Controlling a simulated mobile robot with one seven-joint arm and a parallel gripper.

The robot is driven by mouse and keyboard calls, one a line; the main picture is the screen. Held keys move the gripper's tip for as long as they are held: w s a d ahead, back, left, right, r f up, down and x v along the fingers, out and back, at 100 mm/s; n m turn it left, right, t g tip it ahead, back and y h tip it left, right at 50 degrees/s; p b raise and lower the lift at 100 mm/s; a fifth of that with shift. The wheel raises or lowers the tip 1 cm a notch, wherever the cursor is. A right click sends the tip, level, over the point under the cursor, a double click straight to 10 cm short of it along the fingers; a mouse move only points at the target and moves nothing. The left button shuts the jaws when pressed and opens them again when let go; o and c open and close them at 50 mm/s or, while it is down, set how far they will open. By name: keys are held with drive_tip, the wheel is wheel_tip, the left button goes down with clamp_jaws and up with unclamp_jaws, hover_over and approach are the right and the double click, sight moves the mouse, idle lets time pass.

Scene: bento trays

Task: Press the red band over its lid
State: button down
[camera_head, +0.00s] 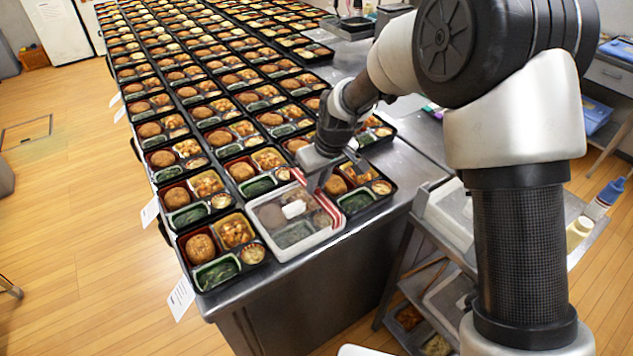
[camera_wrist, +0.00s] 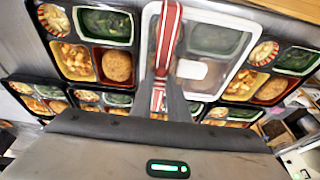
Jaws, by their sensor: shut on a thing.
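A bento tray with a clear lid (camera_head: 272,220) sits at the front end of the metal table, with a small white label on the lid. It also shows in the wrist view as the lidded tray (camera_wrist: 205,12). The red band (camera_head: 325,203), striped red and white, runs along the right side of this lid; in the wrist view the band (camera_wrist: 170,30) runs from the tray's edge to my fingers. My gripper (camera_head: 316,184) is at the band's far end, shut on it, its fingertips (camera_wrist: 160,82) low over the lid. How closely the band lies on the lid cannot be told.
Open bento trays (camera_head: 222,250) stand close on the left, with another open tray (camera_head: 392,186) close on the right. Rows of trays fill the table behind. A cart (camera_head: 455,225) stands right of the table.

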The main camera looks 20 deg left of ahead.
sight(317, 189)
drive_tip(key=shift+f+b, duration=1.1)
drive_tip(key=shift+f, duration=0.35)
drive_tip(key=shift+f, duration=0.15)
drive_tip(key=c, duration=1.1)
unclamp_jaws()
drive_tip(key=shift+r+p, duration=2.2)
drive_tip(key=shift+r, duration=1.85)
